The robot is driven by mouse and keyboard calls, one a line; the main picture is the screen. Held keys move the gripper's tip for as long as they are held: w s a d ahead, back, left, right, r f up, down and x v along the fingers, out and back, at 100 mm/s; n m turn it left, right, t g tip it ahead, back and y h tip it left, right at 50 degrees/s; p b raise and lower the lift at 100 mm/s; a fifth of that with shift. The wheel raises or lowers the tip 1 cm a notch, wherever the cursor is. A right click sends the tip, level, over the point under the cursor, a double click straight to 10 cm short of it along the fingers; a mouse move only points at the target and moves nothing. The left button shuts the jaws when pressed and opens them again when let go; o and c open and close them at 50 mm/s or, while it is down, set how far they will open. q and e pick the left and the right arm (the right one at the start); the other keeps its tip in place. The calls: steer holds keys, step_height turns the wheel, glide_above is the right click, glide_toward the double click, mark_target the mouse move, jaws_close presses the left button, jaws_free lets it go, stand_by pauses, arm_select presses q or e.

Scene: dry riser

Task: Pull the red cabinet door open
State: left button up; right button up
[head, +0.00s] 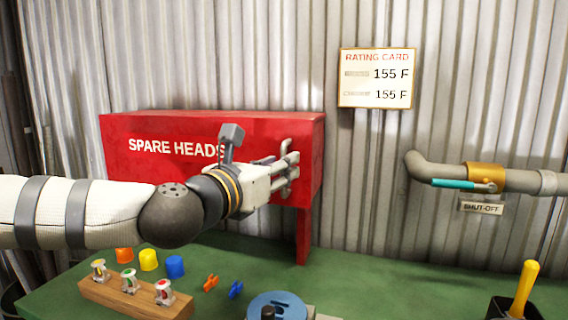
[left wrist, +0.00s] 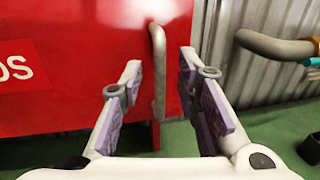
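The red cabinet (head: 145,160) marked SPARE HEADS is mounted against the corrugated wall, and its door looks shut. My left gripper (head: 291,168) is at the right end of its front. In the left wrist view the red door (left wrist: 80,35) fills the left, with a grey vertical bar handle (left wrist: 159,75) near its right edge. My left gripper's two fingers (left wrist: 160,68) are spread open, one on each side of the handle in the picture. Neither finger visibly touches it. My right gripper is not in view.
At right are a pipe (head: 435,170) with a teal-handled valve and a black holder (head: 500,309) with a yellow-handled tool.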

arm_select(q)
steer(key=shift+x, duration=1.1)
jaws_close()
